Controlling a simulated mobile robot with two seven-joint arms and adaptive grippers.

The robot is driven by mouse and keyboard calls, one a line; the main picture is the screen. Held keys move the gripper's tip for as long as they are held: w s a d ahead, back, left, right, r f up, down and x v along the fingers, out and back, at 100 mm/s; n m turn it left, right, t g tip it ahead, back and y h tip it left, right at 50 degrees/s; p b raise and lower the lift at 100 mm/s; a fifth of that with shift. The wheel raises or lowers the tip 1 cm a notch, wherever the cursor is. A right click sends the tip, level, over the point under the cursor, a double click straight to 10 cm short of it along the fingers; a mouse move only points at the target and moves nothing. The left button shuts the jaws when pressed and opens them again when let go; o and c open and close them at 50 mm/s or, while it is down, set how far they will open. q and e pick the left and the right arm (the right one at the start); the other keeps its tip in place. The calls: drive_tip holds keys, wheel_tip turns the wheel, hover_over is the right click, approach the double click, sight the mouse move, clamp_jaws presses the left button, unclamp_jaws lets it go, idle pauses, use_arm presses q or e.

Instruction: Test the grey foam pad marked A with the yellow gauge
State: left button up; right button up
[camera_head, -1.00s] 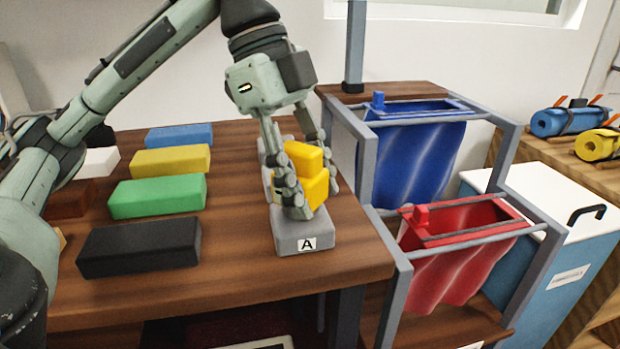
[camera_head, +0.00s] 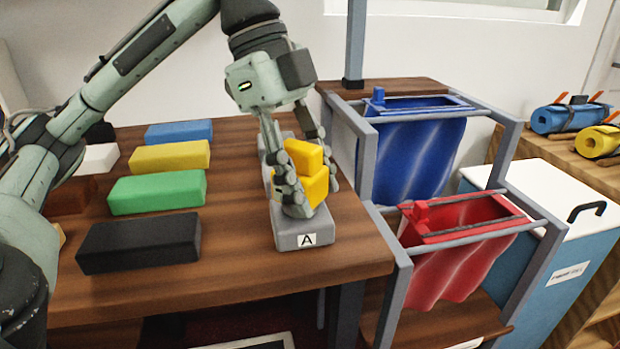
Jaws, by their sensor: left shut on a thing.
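The grey foam pad marked A (camera_head: 287,241) lies at the front right of the wooden table, its label facing me. The yellow gauge (camera_head: 314,187) is a stepped yellow block held over the pad. My left gripper (camera_head: 307,195) points down and is shut on the gauge, with its fingers on either side of it. The gauge's lower end is hidden behind the fingers, so I cannot tell whether it touches the pad. More grey shows behind the gripper, partly hidden. My right gripper is not in view.
Black (camera_head: 140,243), green (camera_head: 157,192), yellow (camera_head: 170,156) and blue (camera_head: 179,132) blocks lie on the table's left. Blue (camera_head: 415,160) and red (camera_head: 455,255) bags hang in grey frames right of the table edge. A white-lidded blue bin (camera_head: 560,270) stands further right.

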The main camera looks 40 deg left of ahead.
use_arm(q)
drive_tip(key=shift+f, duration=0.35)
drive_tip(key=shift+s+f, duration=0.1)
drive_tip(key=shift+f, duration=0.05)
idle(2.2)
